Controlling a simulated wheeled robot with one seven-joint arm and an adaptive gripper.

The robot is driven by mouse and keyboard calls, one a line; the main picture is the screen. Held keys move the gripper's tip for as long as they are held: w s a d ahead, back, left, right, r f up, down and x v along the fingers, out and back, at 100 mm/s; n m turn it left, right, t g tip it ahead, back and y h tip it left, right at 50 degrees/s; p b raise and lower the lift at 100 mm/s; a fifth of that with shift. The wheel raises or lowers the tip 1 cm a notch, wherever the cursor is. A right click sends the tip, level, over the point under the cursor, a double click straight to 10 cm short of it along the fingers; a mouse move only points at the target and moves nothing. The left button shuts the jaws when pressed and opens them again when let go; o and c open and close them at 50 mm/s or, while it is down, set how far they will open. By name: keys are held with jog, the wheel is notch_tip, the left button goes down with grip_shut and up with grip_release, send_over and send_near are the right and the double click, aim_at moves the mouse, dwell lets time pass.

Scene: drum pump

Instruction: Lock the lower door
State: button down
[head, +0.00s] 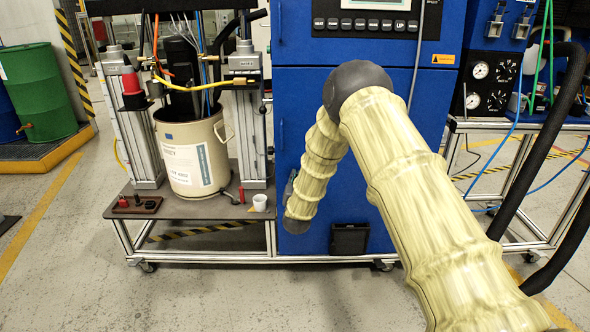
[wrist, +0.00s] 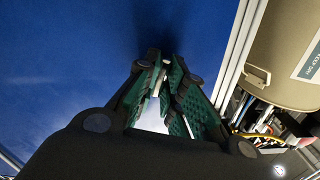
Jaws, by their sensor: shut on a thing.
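The lower door (head: 340,115) is the blue lower panel of the cabinet and looks closed. It also fills the left of the wrist view (wrist: 70,60) as a plain blue surface. My gripper (wrist: 164,68) is at the door's left edge, its green-padded fingers close together around a small pale metallic piece (wrist: 155,88). This piece looks like the door's handle, but the fingers hide most of it, and I cannot tell its turn position. In the head view, my arm covers part of the door and only a little of my gripper shows.
A beige drum (head: 190,150) stands on a bench (head: 160,208) left of the cabinet, with a white cup (head: 259,202) near the bench's right end. A metal upright (head: 246,125) stands close to the door's left side. Gauges (head: 490,88) are at right. The floor in front is clear.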

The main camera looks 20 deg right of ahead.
jog(key=shift+n, duration=0.5)
jog(key=shift+n+p, duration=0.65)
jog(key=shift+n, duration=0.45)
jog(key=c, duration=1.4)
grip_release()
jog(key=shift+o, duration=0.2)
jog(key=shift+s, duration=0.1)
jog(key=p+v, duration=0.3)
jog(key=v, duration=0.6)
